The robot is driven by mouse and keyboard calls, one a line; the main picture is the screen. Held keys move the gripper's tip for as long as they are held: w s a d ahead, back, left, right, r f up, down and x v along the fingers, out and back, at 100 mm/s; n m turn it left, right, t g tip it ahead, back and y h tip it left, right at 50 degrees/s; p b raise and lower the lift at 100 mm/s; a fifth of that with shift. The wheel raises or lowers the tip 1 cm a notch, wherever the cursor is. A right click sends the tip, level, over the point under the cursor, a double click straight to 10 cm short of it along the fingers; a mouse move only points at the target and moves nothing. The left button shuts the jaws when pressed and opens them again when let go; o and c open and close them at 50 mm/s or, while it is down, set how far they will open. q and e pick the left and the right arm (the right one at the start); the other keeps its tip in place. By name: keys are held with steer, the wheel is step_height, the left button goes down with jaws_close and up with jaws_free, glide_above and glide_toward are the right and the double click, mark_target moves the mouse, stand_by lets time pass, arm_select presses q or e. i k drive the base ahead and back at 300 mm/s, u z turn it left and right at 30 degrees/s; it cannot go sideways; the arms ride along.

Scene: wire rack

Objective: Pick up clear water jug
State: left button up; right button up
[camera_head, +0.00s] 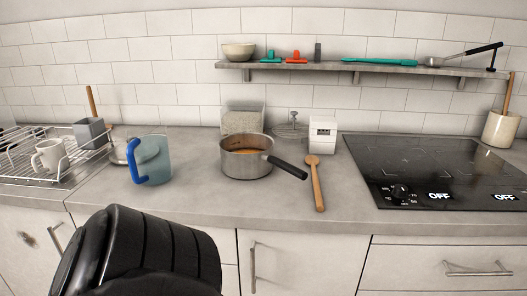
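The clear water jug (156,161) stands upright on the grey counter, left of the middle. It has a bluish see-through body and a blue handle that points left. A black part of my own arm fills the lower left of the view, in front of and below the counter edge, apart from the jug. No gripper fingers show in the view.
A wire rack (28,176) with a white mug (49,156) and a grey holder (92,133) is left of the jug. A saucepan (245,160) stands to its right, near a wooden spoon (316,185). The stove (440,165) is further right. A shelf (350,69) hangs above.

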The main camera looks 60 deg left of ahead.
mark_target(148, 156)
steer(key=z, duration=0.9)
steer(key=k, duration=1.7)
steer(key=u, duration=0.55)
